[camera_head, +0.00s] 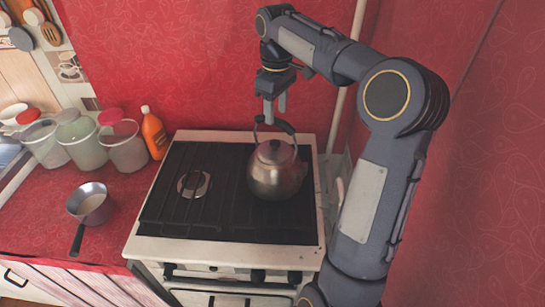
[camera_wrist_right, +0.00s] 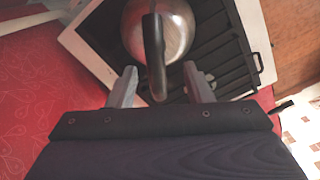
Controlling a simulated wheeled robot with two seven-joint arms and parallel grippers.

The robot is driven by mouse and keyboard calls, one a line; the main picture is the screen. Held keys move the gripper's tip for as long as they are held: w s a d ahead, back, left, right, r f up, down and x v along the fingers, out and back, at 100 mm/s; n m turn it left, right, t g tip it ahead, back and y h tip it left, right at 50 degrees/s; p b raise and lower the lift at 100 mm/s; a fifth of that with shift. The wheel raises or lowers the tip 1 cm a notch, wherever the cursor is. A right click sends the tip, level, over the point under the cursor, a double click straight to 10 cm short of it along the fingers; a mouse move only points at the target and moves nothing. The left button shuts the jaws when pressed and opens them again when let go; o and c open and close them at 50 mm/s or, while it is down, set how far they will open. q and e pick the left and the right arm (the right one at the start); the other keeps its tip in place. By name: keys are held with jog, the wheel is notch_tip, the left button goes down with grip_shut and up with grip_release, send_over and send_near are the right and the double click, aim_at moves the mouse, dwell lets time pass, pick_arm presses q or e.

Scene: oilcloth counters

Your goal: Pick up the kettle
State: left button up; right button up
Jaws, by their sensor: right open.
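The kettle (camera_head: 274,177) is a shiny metal pot with a lid and a dark arched handle. It stands upright on the right part of the black stove top (camera_head: 215,215). My right gripper (camera_head: 274,110) points down just above the kettle's handle, open and empty. In the right wrist view, the kettle's body (camera_wrist_right: 178,30) and dark handle (camera_wrist_right: 154,55) show beyond the fingertips. The handle's near end lies between the two open fingers (camera_wrist_right: 158,80), with space on both sides. I cannot tell whether the fingers reach down past the handle. My left gripper is not in view.
A saucepan (camera_head: 90,204) stands on the red counter (camera_head: 45,215) left of the stove. Several clear jars with coloured lids and an orange bottle (camera_head: 153,133) stand along the back. Red walls (camera_head: 215,65) rise behind and to the right. The stove's left half is free.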

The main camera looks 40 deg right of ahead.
notch_tip(320, 180, down, 2)
jog(key=shift+a, duration=0.15)
jog(key=shift+w+d+f+p, duration=0.15)
jog(key=shift+f+p, duration=0.15)
jog(key=shift+f, duration=0.95)
jog(key=shift+w+d+f+p, duration=0.15)
jog(key=shift+f+p, duration=0.1)
jog(key=shift+f, duration=1)
grip_shut()
jog(key=shift+r, duration=0.15)
